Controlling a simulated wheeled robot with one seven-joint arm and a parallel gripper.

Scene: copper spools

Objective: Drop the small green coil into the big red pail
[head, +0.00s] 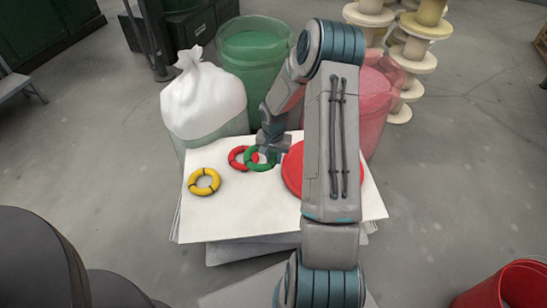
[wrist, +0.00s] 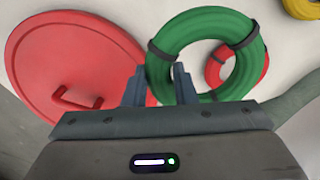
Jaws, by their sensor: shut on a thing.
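The green coil (head: 262,160) is a ring with dark bands, seen over the pale table top. My gripper (wrist: 158,80) is shut on the coil's near left side in the wrist view, where the coil (wrist: 200,20) looks large and close. It overlaps the red coil behind it, and appears raised above the surface. In the head view my gripper (head: 268,147) is partly hidden by my arm. A big red pail (head: 381,110) stands behind the table at the right, partly covered by my arm; its inside is not clearly visible.
A red coil (head: 236,157) and a yellow coil (head: 204,182) lie on the table (head: 235,215). A red lid (head: 292,170) lies to their right. A green pail (head: 255,65) and a white bag (head: 203,95) stand behind. Another red bucket (head: 510,290) is at bottom right.

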